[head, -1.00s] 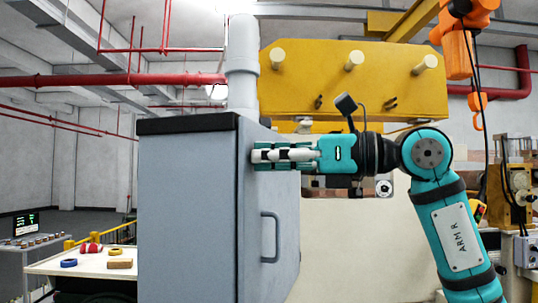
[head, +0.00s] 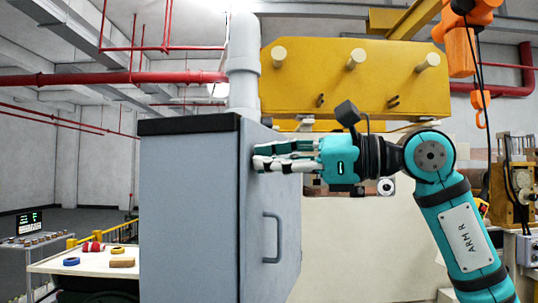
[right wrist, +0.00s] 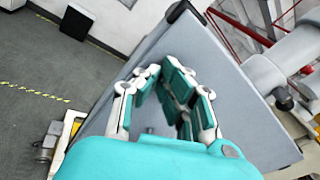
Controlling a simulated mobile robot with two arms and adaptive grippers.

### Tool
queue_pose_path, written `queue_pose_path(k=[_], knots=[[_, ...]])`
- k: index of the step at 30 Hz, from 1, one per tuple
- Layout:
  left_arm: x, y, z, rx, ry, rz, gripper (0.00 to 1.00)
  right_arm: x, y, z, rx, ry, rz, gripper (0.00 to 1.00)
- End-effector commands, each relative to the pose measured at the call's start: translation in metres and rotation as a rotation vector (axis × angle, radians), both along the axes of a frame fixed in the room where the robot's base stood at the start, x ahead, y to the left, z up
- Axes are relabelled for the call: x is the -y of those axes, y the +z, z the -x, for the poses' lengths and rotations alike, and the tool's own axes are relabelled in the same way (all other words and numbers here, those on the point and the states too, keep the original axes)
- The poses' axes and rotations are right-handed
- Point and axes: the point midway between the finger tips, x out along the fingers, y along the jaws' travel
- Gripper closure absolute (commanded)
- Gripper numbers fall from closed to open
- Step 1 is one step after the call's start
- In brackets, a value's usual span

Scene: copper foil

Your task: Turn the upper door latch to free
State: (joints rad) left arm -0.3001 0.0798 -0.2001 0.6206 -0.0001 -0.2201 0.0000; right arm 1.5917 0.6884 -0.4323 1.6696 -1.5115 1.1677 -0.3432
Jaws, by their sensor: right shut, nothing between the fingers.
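The grey cabinet (head: 190,210) with a black top edge stands left of centre in the head view. Its door face (head: 255,200), on the right side, carries a vertical bar handle (head: 270,238). My right gripper (head: 257,157) is shut and empty, its fingertips at the upper part of that door face. I cannot tell if they touch it. The upper latch cannot be made out; the fingers may hide it. In the right wrist view the fingers (right wrist: 165,85) reach toward the grey panel. My left gripper is not in view.
A thick grey pipe (head: 243,65) rises behind the cabinet. A yellow plate with pegs (head: 350,85) is behind my right arm. An orange hoist (head: 460,50) hangs at upper right. A white table (head: 80,262) with small coloured items stands at left.

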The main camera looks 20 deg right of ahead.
Motion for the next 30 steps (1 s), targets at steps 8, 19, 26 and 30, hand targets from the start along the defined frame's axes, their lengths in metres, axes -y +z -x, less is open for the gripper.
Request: queue_pose_path(k=[8, 19, 26, 30], knots=[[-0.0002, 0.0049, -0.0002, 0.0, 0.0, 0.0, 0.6, 0.0096, 0.0152, -0.0015, 0.241, -0.022, 0.12, 1.0], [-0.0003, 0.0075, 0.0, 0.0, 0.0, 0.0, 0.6, 0.0092, 0.0155, -0.0012, 0.53, -0.021, 0.321, 1.0], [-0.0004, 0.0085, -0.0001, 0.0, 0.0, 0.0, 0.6, 0.0085, 0.0153, -0.0011, 0.702, -0.018, 0.441, 1.0], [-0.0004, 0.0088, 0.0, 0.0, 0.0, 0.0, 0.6, 0.0082, 0.015, -0.001, 0.793, -0.017, 0.505, 1.0]])
